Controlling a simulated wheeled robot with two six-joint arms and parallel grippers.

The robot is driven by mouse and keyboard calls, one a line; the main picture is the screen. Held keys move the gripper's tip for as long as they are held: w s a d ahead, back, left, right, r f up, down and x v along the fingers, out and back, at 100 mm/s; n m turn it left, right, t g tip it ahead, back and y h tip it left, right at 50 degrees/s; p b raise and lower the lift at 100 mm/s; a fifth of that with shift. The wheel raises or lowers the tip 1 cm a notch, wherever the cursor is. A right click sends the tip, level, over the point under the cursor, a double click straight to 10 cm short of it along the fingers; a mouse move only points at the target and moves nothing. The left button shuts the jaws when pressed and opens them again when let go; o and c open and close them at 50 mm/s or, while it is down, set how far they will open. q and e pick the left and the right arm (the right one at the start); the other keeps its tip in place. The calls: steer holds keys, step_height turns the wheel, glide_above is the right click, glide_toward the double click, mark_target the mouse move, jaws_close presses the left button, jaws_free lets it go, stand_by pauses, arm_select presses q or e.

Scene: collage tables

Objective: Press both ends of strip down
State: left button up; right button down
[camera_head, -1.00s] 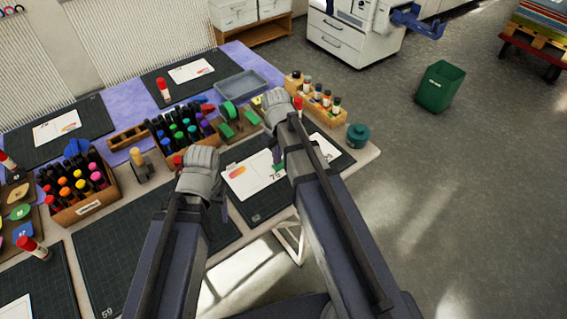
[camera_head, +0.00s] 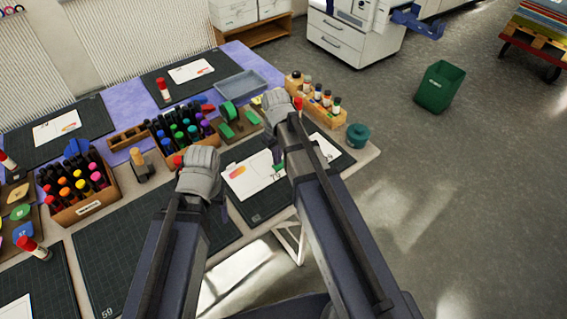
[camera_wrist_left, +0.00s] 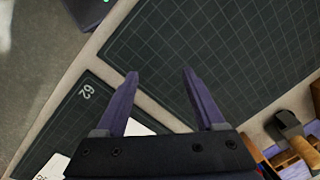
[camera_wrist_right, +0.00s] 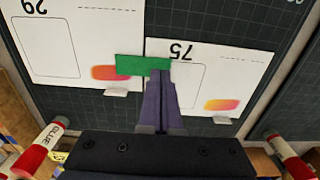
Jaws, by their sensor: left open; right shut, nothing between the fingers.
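A short green strip (camera_wrist_right: 130,65) lies across the gap between two white cards in the right wrist view, its left end over the card marked 29 (camera_wrist_right: 60,35) and its right end over the card marked 75 (camera_wrist_right: 235,65). My right gripper (camera_wrist_right: 161,78) is shut and empty, its tips at the strip's right end; I cannot tell whether they touch it. In the head view a bit of green strip (camera_head: 279,168) shows beside that gripper. My left gripper (camera_wrist_left: 158,78) is open and empty above the table, beside the cards, between dark mats; my arm mostly hides it in the head view.
A glue stick (camera_wrist_right: 38,148) and another red-capped one (camera_wrist_right: 288,153) stand near my right gripper. Marker boxes (camera_head: 88,205), a wooden bottle rack (camera_head: 318,108) and a teal pot (camera_head: 357,135) stand around the arms. The dark mat (camera_head: 125,240) at left is mostly clear.

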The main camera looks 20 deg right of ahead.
arm_select(q)
steer(key=shift+f+b, duration=0.8)
steer(key=shift+b, duration=0.05)
arm_select(e)
steer(key=shift+f, duration=0.85)
steer(key=shift+r, duration=0.1)
arm_select(q)
step_height(320, 180, up, 7)
steer(key=p, duration=0.7)
arm_select(e)
step_height(320, 180, up, 7)
steer(key=shift+f, duration=0.1)
arm_select(q)
steer(key=shift+r+p, duration=0.35)
steer(key=shift+p, duration=0.05)
arm_select(e)
steer(key=s+a+h, duration=0.1)
steer(key=s+a, duration=0.9)
steer(key=s, duration=0.4)
steer(key=shift+s+a+r, duration=0.15)
steer(key=shift+a+r, duration=0.1)
steer(key=shift+r, duration=0.2)
